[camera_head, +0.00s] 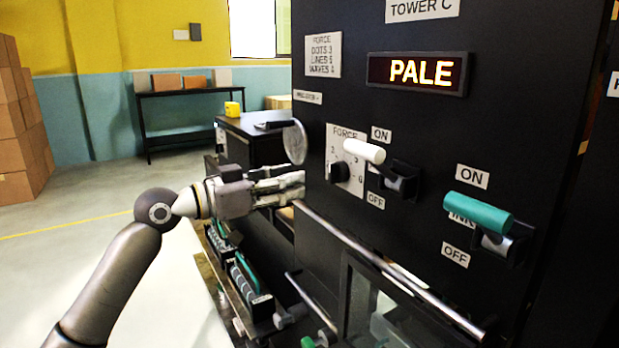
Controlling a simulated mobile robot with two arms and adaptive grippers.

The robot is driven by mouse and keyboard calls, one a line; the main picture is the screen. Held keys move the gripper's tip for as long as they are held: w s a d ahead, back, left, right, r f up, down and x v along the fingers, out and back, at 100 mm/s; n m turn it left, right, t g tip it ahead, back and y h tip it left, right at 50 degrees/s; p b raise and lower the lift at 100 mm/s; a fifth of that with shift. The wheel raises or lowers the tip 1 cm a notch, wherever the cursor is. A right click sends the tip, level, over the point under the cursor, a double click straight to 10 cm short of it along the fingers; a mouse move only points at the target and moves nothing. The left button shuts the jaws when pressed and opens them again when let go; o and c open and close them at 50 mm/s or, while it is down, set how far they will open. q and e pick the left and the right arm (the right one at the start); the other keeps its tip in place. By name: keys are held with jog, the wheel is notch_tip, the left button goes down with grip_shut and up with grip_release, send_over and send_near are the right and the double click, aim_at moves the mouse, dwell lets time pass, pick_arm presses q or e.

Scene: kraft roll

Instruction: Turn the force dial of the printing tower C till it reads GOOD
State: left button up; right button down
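The tower C panel (440,130) is black and fills the right half of the view. Its lit display (418,73) reads PALE. The force dial (340,172) is a small black knob on a white numbered plate labelled FORCE (335,141). A white-handled lever (366,151) partly covers the plate's right side, so I cannot read the dial's setting. My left gripper (303,186) is just left of the dial, its fingers pointing at the panel, with a visible gap to the knob. It holds nothing I can see; its fingers overlap side-on. My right gripper is out of view.
A teal-handled INK lever (478,213) juts out at the right. A metal rail (390,268) runs below the dial. A round metal disc (295,142) stands just above my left gripper. A card (323,55) lists force values: dots 3, lines 5, waves 4.

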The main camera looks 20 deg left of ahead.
pick_arm(q)
jog(key=shift+v, duration=1.9)
